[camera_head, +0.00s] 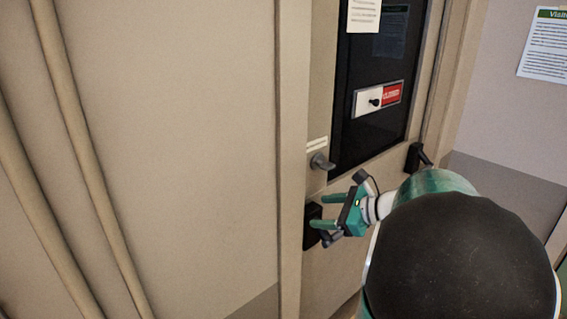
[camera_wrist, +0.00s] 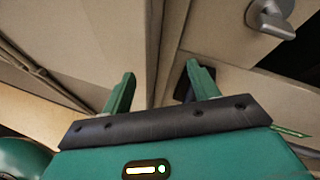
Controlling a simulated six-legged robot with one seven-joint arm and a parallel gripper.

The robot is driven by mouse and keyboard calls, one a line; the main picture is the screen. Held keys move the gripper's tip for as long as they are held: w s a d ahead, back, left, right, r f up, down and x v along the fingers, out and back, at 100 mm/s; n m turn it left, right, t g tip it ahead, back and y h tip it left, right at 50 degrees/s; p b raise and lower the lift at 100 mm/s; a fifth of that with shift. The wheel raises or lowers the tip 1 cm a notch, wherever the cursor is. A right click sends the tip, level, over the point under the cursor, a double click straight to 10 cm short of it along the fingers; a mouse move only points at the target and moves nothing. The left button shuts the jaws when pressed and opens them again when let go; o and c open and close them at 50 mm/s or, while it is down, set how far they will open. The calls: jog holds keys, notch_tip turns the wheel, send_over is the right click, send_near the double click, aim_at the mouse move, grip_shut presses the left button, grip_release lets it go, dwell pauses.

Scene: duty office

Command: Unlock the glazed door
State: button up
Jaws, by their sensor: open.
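The glazed door (camera_head: 343,184) has a beige frame around a dark glass pane (camera_head: 365,135). A small grey turn knob (camera_head: 322,161) sits on its left stile under a pale label; it also shows at the top right of the wrist view (camera_wrist: 272,17). Below the knob is a black handle plate (camera_head: 312,237), partly hidden by my gripper. My gripper (camera_head: 322,211) is open, its two green fingers pointing toward the door's left edge, below the knob and close in front of the plate. In the wrist view the gap between the fingers (camera_wrist: 161,82) is empty.
A sliding sign (camera_head: 378,98) with a red end and black knob is on the glass, below a paper notice (camera_head: 363,14). Another black fitting (camera_head: 415,157) is at the door's right. Vertical pipes (camera_head: 75,110) run down the left wall. A notice (camera_head: 542,45) hangs right.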

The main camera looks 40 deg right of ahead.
aim_at(332, 167)
jog(key=s+d+r+m+t+h, duration=0.1)
jog(key=s+d+r+m+t, duration=0.15)
jog(key=d, duration=0.35)
jog(key=s+d+r+m+t+h, duration=0.1)
jog(key=d+r+m+t+h, duration=0.15)
jog(key=d+m, duration=0.2)
jog(key=shift+t+y, duration=0.3)
jog(key=shift+y, duration=0.15)
jog(key=w, duration=1.3)
jog(key=shift+w+a+f, duration=0.1)
jog(key=shift+w+a, duration=0.15)
jog(key=shift+w, duration=0.1)
jog(key=shift+c, duration=0.4)
jog(key=c, duration=0.9)
